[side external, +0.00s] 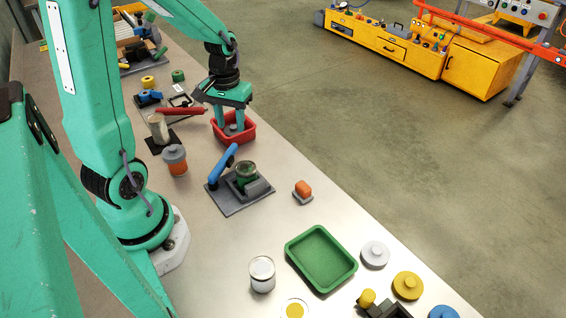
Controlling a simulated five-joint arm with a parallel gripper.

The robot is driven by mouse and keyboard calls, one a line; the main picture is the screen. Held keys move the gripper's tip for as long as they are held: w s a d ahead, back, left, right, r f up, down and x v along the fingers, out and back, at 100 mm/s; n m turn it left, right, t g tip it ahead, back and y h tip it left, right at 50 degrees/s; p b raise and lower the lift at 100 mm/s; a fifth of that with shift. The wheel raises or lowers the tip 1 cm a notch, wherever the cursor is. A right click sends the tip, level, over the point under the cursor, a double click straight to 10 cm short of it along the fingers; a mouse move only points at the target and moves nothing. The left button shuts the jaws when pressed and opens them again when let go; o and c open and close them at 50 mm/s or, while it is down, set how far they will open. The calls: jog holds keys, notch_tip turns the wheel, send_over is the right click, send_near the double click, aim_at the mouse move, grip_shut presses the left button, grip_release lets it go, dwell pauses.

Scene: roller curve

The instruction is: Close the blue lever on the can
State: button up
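The blue lever (222,162) stands raised and slanted at the left of a grey base plate (232,205). A small can (246,171) with a dark greenish top sits on this plate, beside the lever and behind a dark grey block. The lever is apart from the can's top. My gripper (231,122) points down into a red bin (240,138), farther back than the lever. Its two fingers are apart, with a small grey piece low between them; whether they touch it is unclear.
An orange jar with a grey lid (174,160) stands left of the lever plate, and an orange block (303,190) lies to its right. A red-handled fixture (181,111) is beside the bin. A green tray (321,258) and a white can (262,274) stand nearer the camera.

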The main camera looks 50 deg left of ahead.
aim_at(233, 144)
jog(key=shift+f, duration=3.7)
jog(key=shift+c, duration=0.2)
grip_shut()
